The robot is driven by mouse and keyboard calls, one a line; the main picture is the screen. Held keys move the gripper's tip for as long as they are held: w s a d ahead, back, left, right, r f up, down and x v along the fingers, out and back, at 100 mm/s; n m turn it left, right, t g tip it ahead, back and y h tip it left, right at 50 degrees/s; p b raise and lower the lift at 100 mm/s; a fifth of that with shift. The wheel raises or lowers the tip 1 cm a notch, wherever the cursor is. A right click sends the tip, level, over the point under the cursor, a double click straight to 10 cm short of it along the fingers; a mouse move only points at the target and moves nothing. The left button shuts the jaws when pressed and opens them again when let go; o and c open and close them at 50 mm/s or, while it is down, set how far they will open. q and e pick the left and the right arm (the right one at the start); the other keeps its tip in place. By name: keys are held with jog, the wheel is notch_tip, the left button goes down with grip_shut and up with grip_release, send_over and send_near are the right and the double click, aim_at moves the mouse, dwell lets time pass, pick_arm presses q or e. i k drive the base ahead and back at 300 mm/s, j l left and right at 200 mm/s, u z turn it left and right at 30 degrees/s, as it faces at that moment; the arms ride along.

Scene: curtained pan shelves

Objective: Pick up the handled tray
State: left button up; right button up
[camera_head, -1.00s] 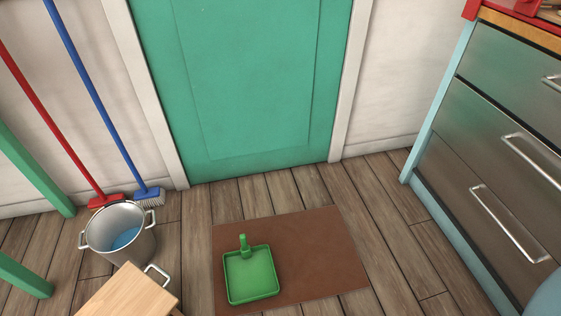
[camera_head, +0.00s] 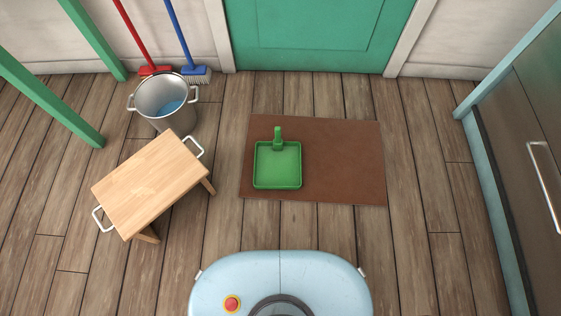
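A wooden tray (camera_head: 150,184) with a flat light top, short legs and a pale metal handle at each of two opposite ends stands on the floor at the left. It is turned at an angle, with one handle (camera_head: 103,219) at its near left and the other (camera_head: 193,146) at its far right. A green dustpan (camera_head: 278,166), a shallow square pan with one short handle pointing away from me, lies on the brown mat (camera_head: 340,160). Neither of my grippers is in view.
A metal bucket (camera_head: 165,104) with blue inside stands close behind the tray. A red broom (camera_head: 155,71) and a blue broom (camera_head: 194,76) lean behind it. Green posts (camera_head: 50,103) stand at the left, drawers (camera_head: 535,160) at the right. Floor right of the mat is clear.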

aim_at(278, 163)
jog(key=i+l+u, duration=0.2)
jog(key=u, duration=0.15)
jog(key=i+l+u, duration=0.15)
jog(key=l+u, duration=0.2)
jog(key=i+l+u, duration=0.1)
jog(key=l+u, duration=0.25)
